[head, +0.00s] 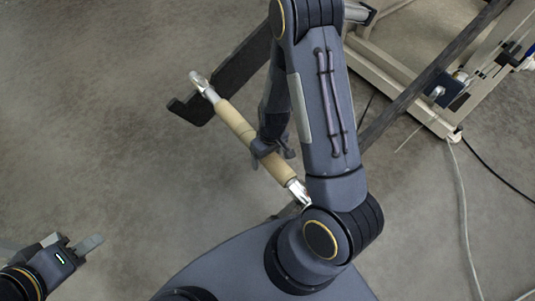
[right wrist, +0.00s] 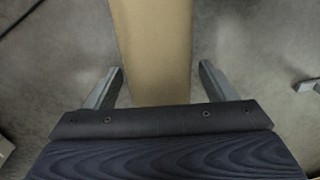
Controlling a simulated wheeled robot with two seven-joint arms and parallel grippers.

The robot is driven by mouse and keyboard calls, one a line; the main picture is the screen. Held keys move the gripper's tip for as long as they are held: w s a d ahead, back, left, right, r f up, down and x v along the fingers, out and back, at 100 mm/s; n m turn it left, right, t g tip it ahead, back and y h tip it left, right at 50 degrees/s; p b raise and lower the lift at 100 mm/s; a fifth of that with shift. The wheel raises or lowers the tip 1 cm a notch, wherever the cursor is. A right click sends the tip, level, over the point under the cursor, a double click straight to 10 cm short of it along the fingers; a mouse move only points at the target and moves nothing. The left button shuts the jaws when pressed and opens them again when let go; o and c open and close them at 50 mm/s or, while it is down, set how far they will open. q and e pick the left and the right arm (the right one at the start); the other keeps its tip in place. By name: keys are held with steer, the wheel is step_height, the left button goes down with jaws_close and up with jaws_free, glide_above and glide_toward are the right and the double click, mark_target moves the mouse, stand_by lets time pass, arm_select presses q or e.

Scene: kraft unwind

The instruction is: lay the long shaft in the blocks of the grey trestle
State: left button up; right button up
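The long shaft (head: 201,84) has bare metal ends and a tan kraft roll (head: 236,123) around its middle. It lies diagonally in the head view, its upper left end over the hooked tip of a dark bar. Its lower right end is partly hidden by my right arm. My right gripper (head: 272,151) is at the roll. In the right wrist view its fingers (right wrist: 160,75) stand apart on either side of the roll (right wrist: 153,45), with gaps visible. My left gripper (head: 78,244) is open and empty at the lower left, away from the shaft. I cannot pick out the grey trestle or its blocks.
One dark bar (head: 235,70) reaches under the shaft's upper end. A second dark bar (head: 430,80) runs beside my right arm. A beige frame (head: 400,78) stands at the upper right, with cables (head: 465,215) on the floor. The floor at left is clear.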

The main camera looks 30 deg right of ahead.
jaws_close()
steer(key=shift+o, duration=0.2)
jaws_free()
steer(key=r, duration=0.2)
steer(key=r+p, duration=0.1)
steer(key=r, duration=0.1)
steer(key=r+p, duration=0.1)
steer(key=r, duration=0.1)
steer(key=shift+d+r, duration=0.3)
steer(key=shift+r, duration=0.1)
steer(key=shift+d+r+p, duration=0.1)
steer(key=shift+r+p, duration=0.2)
steer(key=shift+r, duration=0.2)
steer(key=shift+r, duration=0.1)
